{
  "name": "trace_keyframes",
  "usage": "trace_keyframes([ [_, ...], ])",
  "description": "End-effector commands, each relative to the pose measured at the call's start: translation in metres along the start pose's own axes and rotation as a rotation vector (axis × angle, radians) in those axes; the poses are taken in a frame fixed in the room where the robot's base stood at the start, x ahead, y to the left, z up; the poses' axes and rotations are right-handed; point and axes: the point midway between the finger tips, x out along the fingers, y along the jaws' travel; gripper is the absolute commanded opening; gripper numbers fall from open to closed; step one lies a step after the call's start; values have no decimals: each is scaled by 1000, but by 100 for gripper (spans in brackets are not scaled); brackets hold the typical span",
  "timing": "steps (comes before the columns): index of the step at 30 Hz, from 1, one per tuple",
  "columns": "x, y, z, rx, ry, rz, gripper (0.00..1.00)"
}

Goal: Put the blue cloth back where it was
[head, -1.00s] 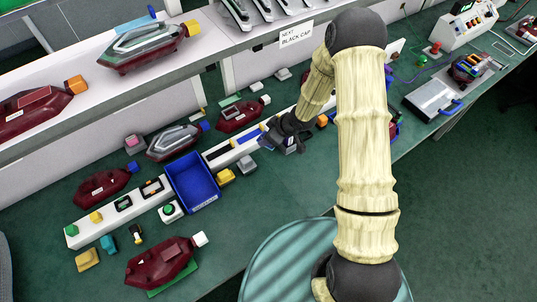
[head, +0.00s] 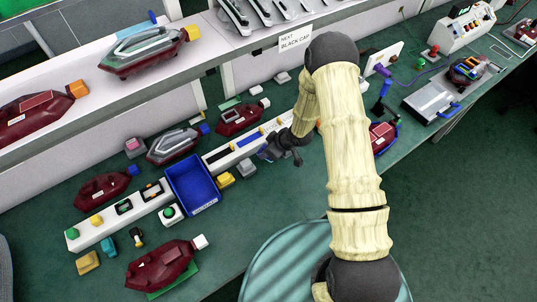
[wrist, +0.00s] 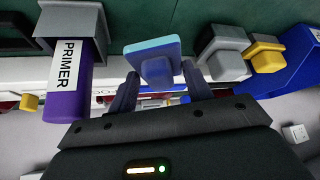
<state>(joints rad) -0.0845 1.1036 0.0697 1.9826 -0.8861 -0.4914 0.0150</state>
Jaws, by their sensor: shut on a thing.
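My gripper (head: 275,150) is above the white rail (head: 222,158), to the right of the blue bin in the head view. In the wrist view my gripper (wrist: 160,92) is shut on a blue block-like thing with a lighter blue flat pad, which I take to be the blue cloth (wrist: 154,48). It sits between the two dark fingers, over the green bench and the edge of the rail. In the head view the held thing is too small to make out clearly.
The blue bin (head: 193,187) stands close by, with a yellow block (head: 225,180) and a grey block (head: 246,168) beside it. A purple PRIMER bottle (wrist: 68,85) shows in the wrist view. Red lamps (head: 162,265) lie around the bench. A shelf (head: 215,45) runs behind.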

Motion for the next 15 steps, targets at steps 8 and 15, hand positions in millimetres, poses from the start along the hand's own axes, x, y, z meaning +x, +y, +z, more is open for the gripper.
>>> trace_keyframes([
  [8, 27, -1, 18, 0, -2, -2, 32],
  [15, 34, 0, 22, -1, 0, 0, 32],
])
